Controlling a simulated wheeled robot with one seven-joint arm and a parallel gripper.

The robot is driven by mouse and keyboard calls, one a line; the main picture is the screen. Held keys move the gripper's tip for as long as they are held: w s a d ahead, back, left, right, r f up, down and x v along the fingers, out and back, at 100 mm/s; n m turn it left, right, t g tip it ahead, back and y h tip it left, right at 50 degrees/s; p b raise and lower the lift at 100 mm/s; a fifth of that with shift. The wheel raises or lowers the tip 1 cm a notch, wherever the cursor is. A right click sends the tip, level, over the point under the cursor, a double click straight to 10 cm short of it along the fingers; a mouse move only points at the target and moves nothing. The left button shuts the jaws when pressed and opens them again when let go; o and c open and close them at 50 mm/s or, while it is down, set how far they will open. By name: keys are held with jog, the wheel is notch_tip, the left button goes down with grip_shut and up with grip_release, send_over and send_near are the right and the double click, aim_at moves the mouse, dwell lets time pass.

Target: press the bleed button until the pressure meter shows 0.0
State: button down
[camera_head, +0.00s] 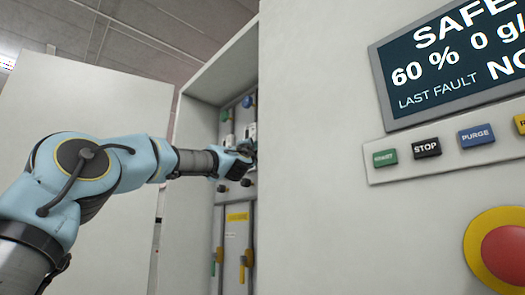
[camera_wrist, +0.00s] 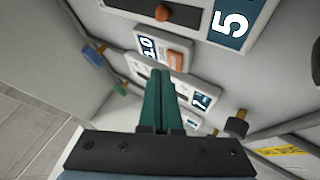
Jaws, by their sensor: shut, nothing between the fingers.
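My gripper (camera_wrist: 160,73) has its two green fingers shut together with nothing between them. In the wrist view its tips point at a small white unit (camera_wrist: 150,34) with a dark display (camera_wrist: 147,47) that seems to read 1.0 and an orange-brown button (camera_wrist: 176,60) beside it. The tips are just below this unit; I cannot tell whether they touch it. A larger unit above has a display (camera_wrist: 232,22) showing a 5 and a brown button (camera_wrist: 188,13). A lower unit (camera_wrist: 203,101) is partly hidden by the fingers. No label shows which is the bleed button.
In the head view my arm reaches into an open cabinet bay past its white side wall (camera_head: 310,180). Outside are a screen (camera_head: 455,65) and a red emergency button (camera_head: 505,252).

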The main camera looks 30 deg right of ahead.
jog(key=a+b, duration=0.2)
jog(key=s+a+b, duration=0.1)
jog(key=a+b, duration=0.2)
dwell(0.5)
dwell(0.7)
